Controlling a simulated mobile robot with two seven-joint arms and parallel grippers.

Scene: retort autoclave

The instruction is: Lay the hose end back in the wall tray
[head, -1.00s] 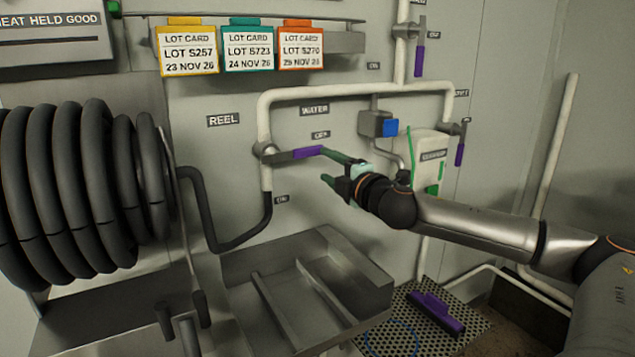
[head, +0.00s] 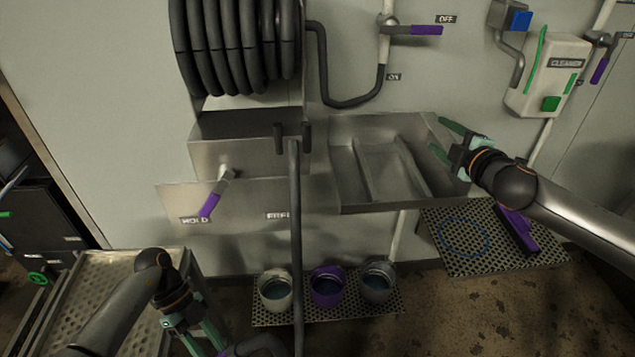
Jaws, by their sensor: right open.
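The steel wall tray (head: 345,197) is on the wall at centre right, with two raised ribs inside and nothing lying in it. The dark hose (head: 296,225) comes down through the rollers under the reel and runs to the bottom edge. A dark purplish piece (head: 252,346), possibly the hose end, shows beside my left gripper (head: 208,346) at the bottom, partly cut off. I cannot tell whether that gripper is closed on it. My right gripper (head: 439,138) is open and empty at the tray's upper right corner, fingers pointing left.
The reel (head: 240,45) is above. The purple water valve handle (head: 425,30) lies level by OFF. A purple reel lever (head: 210,204) points to HOLD. Three buckets (head: 327,287) stand below on a perforated shelf. A cleaner box (head: 548,80) hangs right; a purple brush (head: 517,229) lies below it.

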